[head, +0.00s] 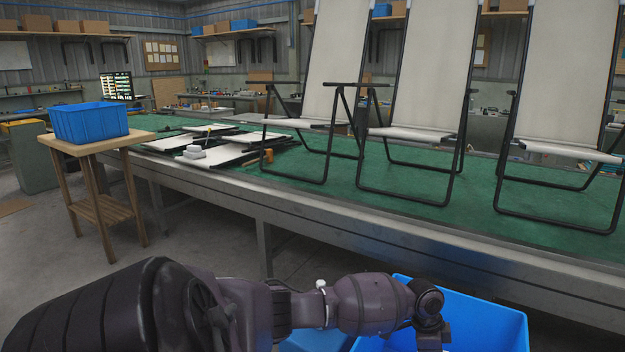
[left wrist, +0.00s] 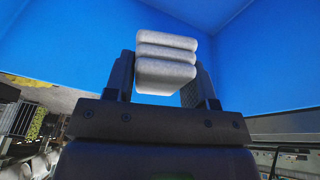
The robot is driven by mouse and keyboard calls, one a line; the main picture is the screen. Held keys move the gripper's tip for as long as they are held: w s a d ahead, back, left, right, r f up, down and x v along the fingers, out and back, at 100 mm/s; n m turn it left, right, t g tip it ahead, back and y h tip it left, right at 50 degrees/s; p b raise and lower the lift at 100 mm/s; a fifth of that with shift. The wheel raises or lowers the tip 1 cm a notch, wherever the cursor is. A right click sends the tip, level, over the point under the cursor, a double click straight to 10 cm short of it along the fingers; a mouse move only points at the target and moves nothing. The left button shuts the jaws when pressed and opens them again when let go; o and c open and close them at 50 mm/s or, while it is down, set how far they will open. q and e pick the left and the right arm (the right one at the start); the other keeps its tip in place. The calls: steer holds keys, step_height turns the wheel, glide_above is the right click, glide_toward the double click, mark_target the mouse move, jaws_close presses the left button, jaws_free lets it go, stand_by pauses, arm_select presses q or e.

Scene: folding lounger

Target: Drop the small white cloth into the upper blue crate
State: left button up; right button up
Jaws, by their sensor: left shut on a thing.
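The small white cloth (left wrist: 167,48), folded in thick layers, shows in the left wrist view between the two fingers of my left gripper (left wrist: 165,72). The fingers are shut on it. Blue crate walls (left wrist: 270,60) surround the cloth in that view; I cannot tell its height above the crate floor. In the head view my left arm reaches right across the bottom, its wrist over a blue crate (head: 485,325) at the lower right. The fingers and cloth are hidden there. My right gripper is not in view.
Another blue crate (head: 90,122) stands on a wooden stand (head: 100,145) at the left. Another blue surface (head: 305,342) shows beside the lower-right crate.

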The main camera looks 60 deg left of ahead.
arm_select(q)
steer(key=shift+f, duration=0.55)
steer(key=shift+r, duration=0.1)
steer(key=o, duration=1)
